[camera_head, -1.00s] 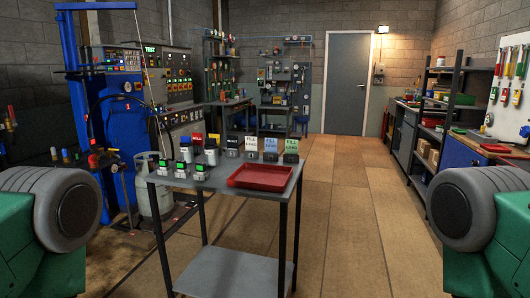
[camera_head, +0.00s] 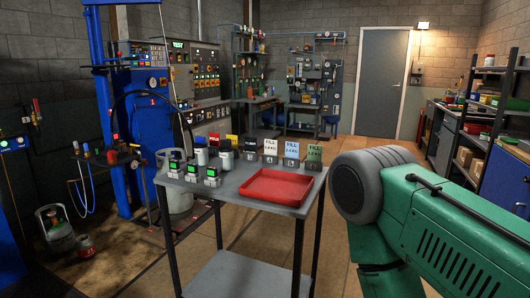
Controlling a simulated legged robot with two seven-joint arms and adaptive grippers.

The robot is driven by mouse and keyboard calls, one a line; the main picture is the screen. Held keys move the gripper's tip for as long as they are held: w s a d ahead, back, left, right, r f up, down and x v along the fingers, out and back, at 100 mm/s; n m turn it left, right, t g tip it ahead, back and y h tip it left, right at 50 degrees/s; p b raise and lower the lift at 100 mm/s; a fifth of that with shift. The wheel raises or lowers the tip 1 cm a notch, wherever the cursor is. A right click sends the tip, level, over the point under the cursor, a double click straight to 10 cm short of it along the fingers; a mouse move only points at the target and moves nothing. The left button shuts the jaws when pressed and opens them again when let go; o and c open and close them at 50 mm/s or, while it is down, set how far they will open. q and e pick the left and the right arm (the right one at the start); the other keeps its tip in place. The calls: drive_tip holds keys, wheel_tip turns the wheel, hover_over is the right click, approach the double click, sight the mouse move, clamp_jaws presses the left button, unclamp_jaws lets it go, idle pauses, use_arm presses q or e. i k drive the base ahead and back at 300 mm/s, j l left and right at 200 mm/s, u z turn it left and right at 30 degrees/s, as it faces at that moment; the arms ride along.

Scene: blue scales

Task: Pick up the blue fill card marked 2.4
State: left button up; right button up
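A blue fill card (camera_head: 292,149) stands upright in a small dark holder at the back right of the grey table. A cream fill card (camera_head: 270,147) stands to its left and a green one (camera_head: 314,153) to its right. The small print on the cards is too small to read, so I cannot make out the 2.4. My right arm's green and grey links show at the right, but its gripper is out of view. Nothing of my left arm or gripper shows.
A red tray (camera_head: 270,200) lies on the table (camera_head: 228,187) in front of the cards. A grey gas cylinder (camera_head: 172,195) stands behind the table's left side. Floor right of the table is clear.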

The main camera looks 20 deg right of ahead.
sight(293, 148)
drive_tip(key=i+l+u, duration=0.1)
drive_tip(key=l, duration=0.3)
drive_tip(key=i+l+u, duration=0.1)
drive_tip(key=l, duration=0.3)
drive_tip(key=i+l+u, duration=0.1)
drive_tip(key=i+l, duration=0.15)
drive_tip(key=l, duration=0.15)
drive_tip(key=i+l+u, duration=0.1)
drive_tip(key=l, duration=0.35)
drive_tip(key=i+l, duration=0.15)
drive_tip(key=l, duration=0.3)
drive_tip(key=i+l+u, duration=0.15)
drive_tip(key=l, duration=0.25)
drive_tip(key=k, duration=0.05)
